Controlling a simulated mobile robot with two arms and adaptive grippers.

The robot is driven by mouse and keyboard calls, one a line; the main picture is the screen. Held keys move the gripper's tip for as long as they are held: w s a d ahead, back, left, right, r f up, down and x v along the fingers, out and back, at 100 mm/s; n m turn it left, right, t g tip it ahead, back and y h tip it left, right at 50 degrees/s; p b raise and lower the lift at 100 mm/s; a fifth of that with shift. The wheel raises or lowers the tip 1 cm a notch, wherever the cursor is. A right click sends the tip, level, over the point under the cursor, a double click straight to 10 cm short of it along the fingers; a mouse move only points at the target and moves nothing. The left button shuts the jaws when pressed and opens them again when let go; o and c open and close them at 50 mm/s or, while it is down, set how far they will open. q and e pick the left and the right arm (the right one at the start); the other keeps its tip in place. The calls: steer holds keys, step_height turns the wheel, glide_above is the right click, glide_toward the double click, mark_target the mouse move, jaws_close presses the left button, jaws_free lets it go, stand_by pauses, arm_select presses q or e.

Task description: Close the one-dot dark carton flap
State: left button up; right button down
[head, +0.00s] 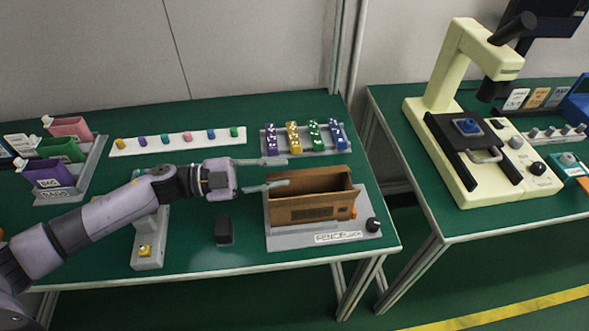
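A brown carton (338,212) stands open at the top on a grey base plate (285,242) near the right end of the left table. A darker label patch is on its front wall. I cannot make out a one-dot mark or tell which panel is the dark flap. My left gripper (284,172) reaches in from the left, its two fingers spread apart, with nothing between them. Its fingertips are at the carton's upper left rear corner in the picture; I cannot tell whether they touch it. My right gripper is not in view.
A black knob (373,225) and a lettered label are on the base plate. A small black block (223,231) stands left of it. Behind are a rack of coloured pieces (303,139) and a white strip with pegs (178,141). A microscope-like machine (455,120) stands on the right table.

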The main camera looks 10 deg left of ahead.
arm_select(q)
steer(key=v, duration=0.7)
steer(key=shift+r, duration=0.15)
